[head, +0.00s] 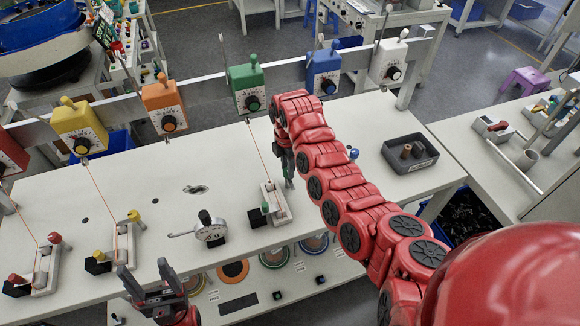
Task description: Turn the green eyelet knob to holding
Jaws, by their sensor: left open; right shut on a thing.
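The green station has a green box (246,85) on the rail, with a line running down to its white eyelet fixture (274,202) on the bench. A black block with a green top (265,208) sits at the fixture's left side. My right gripper (289,182) points down at the fixture's upper right end and is shut there. This is where the neighbouring fixtures carry their coloured knobs; the green eyelet knob itself is hidden by the fingers. Its setting cannot be read. My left gripper (146,272) is open and empty at the bench's front edge.
Yellow (124,241) and red (45,265) fixtures stand to the left. A dial gauge (211,232) stands just left of the green fixture. A dark tray (410,153) with small parts lies at the right. Spools sit on the shelf below the front edge.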

